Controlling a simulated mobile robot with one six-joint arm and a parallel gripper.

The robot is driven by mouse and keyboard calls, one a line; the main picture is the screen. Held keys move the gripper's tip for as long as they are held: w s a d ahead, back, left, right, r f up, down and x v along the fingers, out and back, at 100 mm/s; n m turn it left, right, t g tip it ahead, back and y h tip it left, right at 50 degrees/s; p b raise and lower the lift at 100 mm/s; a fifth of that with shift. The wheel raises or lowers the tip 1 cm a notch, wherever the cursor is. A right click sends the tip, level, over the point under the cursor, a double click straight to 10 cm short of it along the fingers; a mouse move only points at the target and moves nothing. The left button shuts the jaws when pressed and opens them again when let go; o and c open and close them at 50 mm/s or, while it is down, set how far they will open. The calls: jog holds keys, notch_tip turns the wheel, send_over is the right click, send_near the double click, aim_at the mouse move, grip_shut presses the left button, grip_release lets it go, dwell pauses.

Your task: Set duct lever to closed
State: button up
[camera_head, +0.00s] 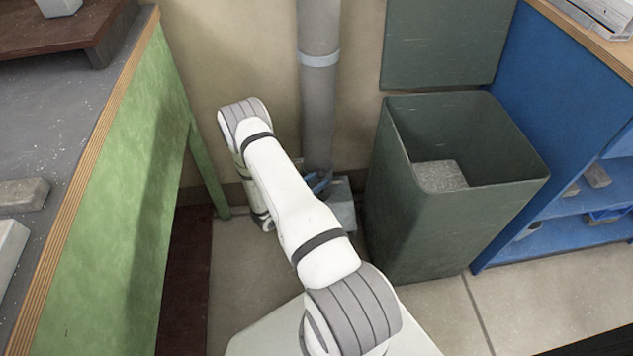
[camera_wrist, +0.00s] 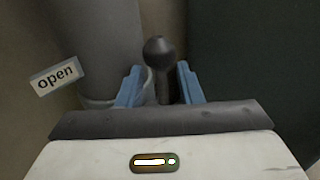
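The duct is a grey vertical pipe (camera_head: 318,100) with a pale band, against the wall; its lower part also shows in the wrist view (camera_wrist: 98,45). The duct lever (camera_wrist: 159,52) has a dark round knob on a short stem. An "open" label (camera_wrist: 57,77) is left of the lever in the wrist view. My gripper (camera_wrist: 160,75) is open, with its blue fingers on either side of the lever stem and visible gaps. The knob extends past the fingertips. In the head view my gripper (camera_head: 319,183) is low by the pipe's foot, and the lever cannot be made out there.
A dark green open bin (camera_head: 450,215) stands right of the pipe with a grey block (camera_head: 440,176) inside. A green-sided bench (camera_head: 115,190) is at the left. A blue shelf unit (camera_head: 545,105) is at the far right. Some floor is clear in front of the bin.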

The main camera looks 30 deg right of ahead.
jog(key=shift+c, duration=0.4)
grip_shut()
